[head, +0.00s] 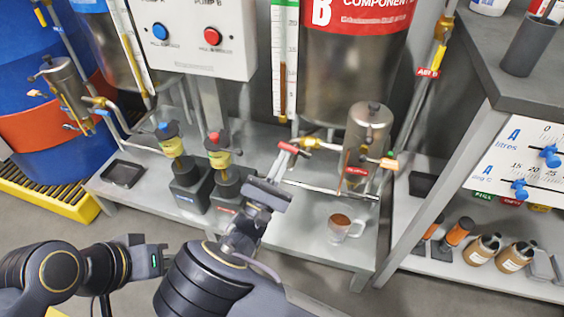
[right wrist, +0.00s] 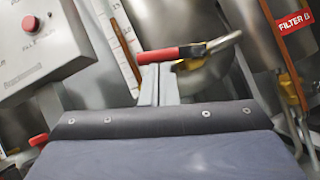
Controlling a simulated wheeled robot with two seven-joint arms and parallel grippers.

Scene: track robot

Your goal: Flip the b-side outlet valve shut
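The b-side outlet valve is a brass fitting (head: 310,143) between the large B tank and the small metal filter canister (head: 369,132). Its lever has a red handle (head: 288,148) that reaches to the left of the brass. In the right wrist view the red handle (right wrist: 158,54) lies nearly level, with the brass to its right. My right gripper (head: 279,167) is at the handle, its narrow fingers together and their tips just under it. I cannot tell whether they touch. My left gripper (head: 152,256) is low at the left, away from the valve; its finger gap is unclear.
A glass mug of brown liquid (head: 340,229) stands on the bench below the filter. Two dark pumps with yellow tops (head: 219,160) stand left of my right gripper. The pump panel (head: 190,40) hangs above. A shelf unit (head: 440,150) stands at the right.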

